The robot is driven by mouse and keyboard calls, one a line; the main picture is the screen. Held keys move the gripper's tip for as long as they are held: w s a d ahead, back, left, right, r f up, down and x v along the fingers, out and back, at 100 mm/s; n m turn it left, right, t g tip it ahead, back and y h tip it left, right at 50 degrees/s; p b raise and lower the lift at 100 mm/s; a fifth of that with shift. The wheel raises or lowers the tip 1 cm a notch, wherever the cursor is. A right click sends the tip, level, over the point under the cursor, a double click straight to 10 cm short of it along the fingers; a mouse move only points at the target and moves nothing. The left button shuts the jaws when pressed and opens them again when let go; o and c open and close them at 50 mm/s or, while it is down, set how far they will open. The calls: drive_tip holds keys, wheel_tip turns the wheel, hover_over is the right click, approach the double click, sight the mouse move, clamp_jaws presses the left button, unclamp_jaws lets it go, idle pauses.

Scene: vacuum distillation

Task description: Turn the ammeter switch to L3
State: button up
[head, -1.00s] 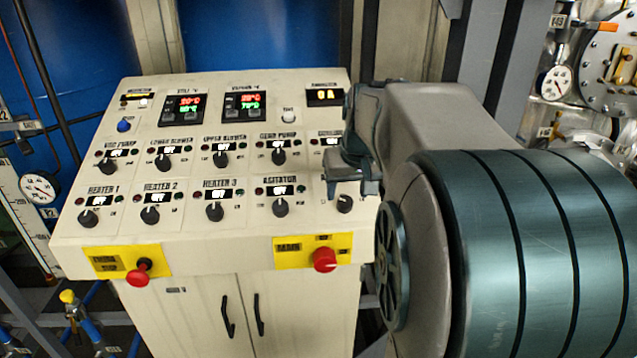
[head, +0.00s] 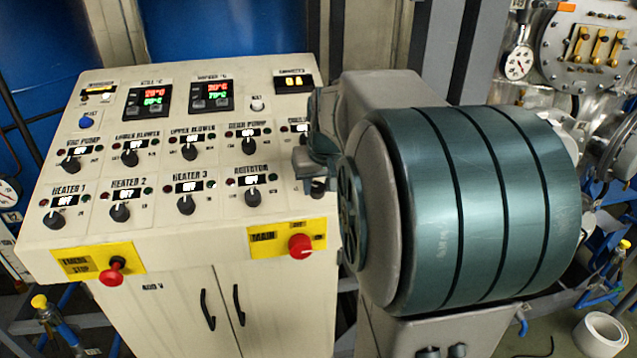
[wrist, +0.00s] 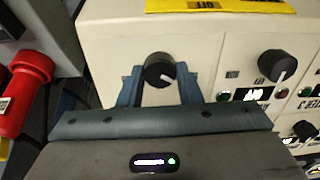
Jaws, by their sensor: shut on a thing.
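The ammeter switch is a black round knob at the lower right of the control panel. In the head view, my gripper (head: 308,165) is at the panel's right edge and hides most of the knob (head: 318,189). The ammeter display (head: 294,83) at the panel's top right shows orange digits that look like 0A. The switch's position labels cannot be read.
The agitator knob (head: 252,197) is just left of my gripper, with several heater and pump knobs beyond. Below are the red main switch (head: 300,246) and red emergency stop (head: 112,271). In the wrist view, a red cylindrical part (wrist: 27,88) is at left.

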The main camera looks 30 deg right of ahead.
drive_tip(key=shift+m, duration=0.3)
drive_tip(key=m+b, duration=0.1)
drive_tip(key=m, duration=0.2)
drive_tip(key=shift+b, duration=0.35)
drive_tip(key=m+b, duration=0.1)
drive_tip(key=m, duration=0.2)
drive_tip(key=shift+m, duration=0.3)
drive_tip(key=m+b, duration=0.1)
drive_tip(key=m, duration=0.2)
drive_tip(key=shift+s+m, duration=0.1)
drive_tip(key=shift+m, duration=0.2)
drive_tip(key=m+b, duration=0.1)
drive_tip(key=m, duration=0.2)
drive_tip(key=shift+m+h, duration=0.3)
drive_tip(key=m+b, duration=0.1)
drive_tip(key=m, duration=0.4)
drive_tip(key=shift+s, duration=0.1)
drive_tip(key=shift+m+b, duration=0.6)
drive_tip(key=shift+m, duration=1.7)
drive_tip(key=o, duration=1)
drive_tip(key=shift+c, duration=0.2)
